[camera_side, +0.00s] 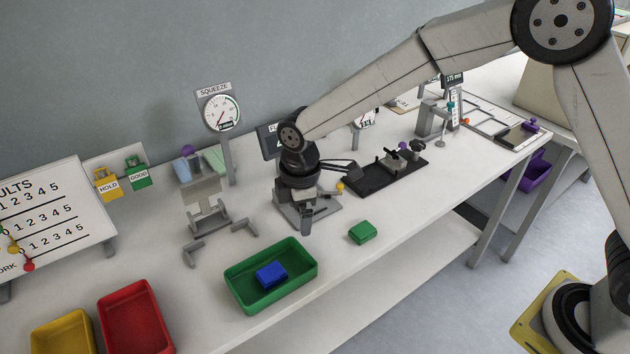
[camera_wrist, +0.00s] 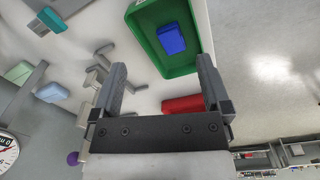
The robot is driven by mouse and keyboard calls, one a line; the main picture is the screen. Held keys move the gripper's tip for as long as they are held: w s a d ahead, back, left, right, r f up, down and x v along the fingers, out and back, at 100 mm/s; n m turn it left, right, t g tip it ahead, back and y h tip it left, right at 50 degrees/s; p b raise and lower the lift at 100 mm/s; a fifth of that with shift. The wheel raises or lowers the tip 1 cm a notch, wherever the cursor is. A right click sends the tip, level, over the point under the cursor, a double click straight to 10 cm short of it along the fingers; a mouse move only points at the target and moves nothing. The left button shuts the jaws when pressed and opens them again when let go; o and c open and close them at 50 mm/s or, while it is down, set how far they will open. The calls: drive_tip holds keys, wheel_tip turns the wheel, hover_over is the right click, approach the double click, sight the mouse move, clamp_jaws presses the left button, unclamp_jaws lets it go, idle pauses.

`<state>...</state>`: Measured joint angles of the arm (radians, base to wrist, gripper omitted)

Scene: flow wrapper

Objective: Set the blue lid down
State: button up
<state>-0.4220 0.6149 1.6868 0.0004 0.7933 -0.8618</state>
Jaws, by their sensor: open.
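The blue lid (camera_side: 271,274), a small blue rectangular piece, lies in the green tray (camera_side: 240,294) at the table's front. In the wrist view the blue lid (camera_wrist: 171,39) lies inside the green tray (camera_wrist: 186,69), beyond my fingertips. My gripper (camera_wrist: 162,78) is open, with nothing between its fingers. In the side view my gripper (camera_side: 306,215) is behind and to the right of the tray, apart from the blue lid. Its fingers are hard to make out there against the grey stand behind them.
A small green block (camera_side: 363,232) lies on the table right of the tray. Red (camera_side: 135,318) and yellow (camera_side: 64,335) trays stand at the front left. A grey fixture (camera_side: 205,208) and a squeeze gauge (camera_side: 222,112) stand behind. A black fixture (camera_side: 385,175) lies to the right.

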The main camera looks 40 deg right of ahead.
drive_tip(key=s+d+r+m+t, duration=0.1)
drive_tip(key=s+d+m+t, duration=0.1)
drive_tip(key=s+d+m, duration=1.2)
drive_tip(key=s+d, duration=0.2)
drive_tip(key=d, duration=0.4)
drive_tip(key=shift+s+r+m, duration=0.25)
drive_tip(key=shift+m, duration=0.15)
